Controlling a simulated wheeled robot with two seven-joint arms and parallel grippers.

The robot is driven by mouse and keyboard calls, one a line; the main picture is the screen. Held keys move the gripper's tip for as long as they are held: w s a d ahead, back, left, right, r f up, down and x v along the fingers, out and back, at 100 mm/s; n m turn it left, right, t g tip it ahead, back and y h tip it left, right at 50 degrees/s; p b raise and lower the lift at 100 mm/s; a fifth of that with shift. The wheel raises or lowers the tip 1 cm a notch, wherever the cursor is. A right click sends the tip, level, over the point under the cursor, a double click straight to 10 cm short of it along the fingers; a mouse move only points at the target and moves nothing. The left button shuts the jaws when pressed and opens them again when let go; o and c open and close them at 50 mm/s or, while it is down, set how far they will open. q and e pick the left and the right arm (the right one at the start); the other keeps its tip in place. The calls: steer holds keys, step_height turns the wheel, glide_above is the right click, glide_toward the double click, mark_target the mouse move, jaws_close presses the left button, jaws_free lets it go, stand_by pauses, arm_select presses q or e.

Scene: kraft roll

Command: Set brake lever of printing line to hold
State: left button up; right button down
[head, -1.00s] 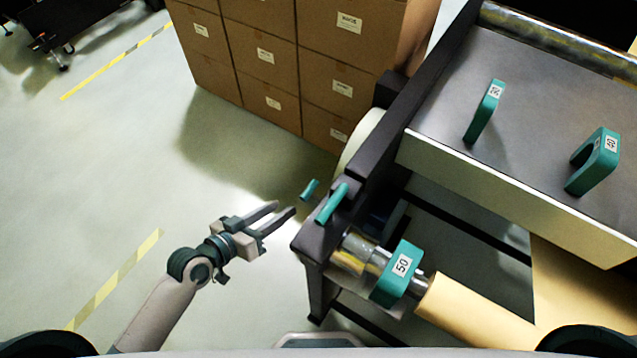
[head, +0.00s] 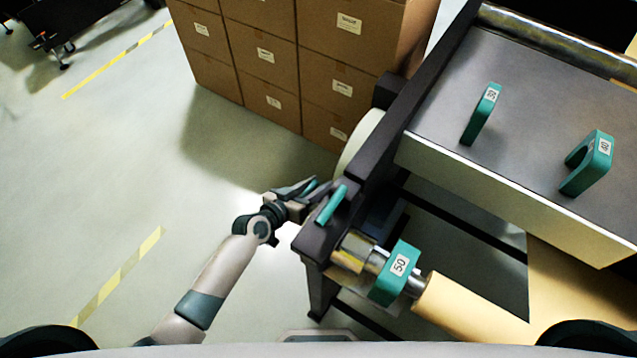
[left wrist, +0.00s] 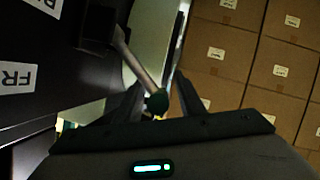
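The brake lever shows in the left wrist view as a pale metal bar (left wrist: 141,66) with a dark green grip (left wrist: 157,102) at its near end. In the head view a bit of its teal grip (head: 311,184) shows at the outer side of the machine's dark end frame (head: 317,238). My left gripper (head: 303,190) is at the lever; in the left wrist view its two fingers (left wrist: 156,100) stand apart, with the grip between them. I cannot tell whether either finger touches it. My right gripper is not in view.
White labels, partly cut off, reading "FR" (left wrist: 17,78) and "RU" (left wrist: 46,4), are on the dark panel. A teal bar (head: 332,204) tops the frame. A teal "50" clamp (head: 397,273) sits on the shaft.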

arm_select(q)
steer(key=shift+w+d+f, duration=0.15)
steer(key=shift+w+d, duration=0.1)
jaws_close()
steer(key=shift+a, duration=0.1)
steer(key=shift+f+b, duration=0.15)
steer(key=shift+b, duration=0.2)
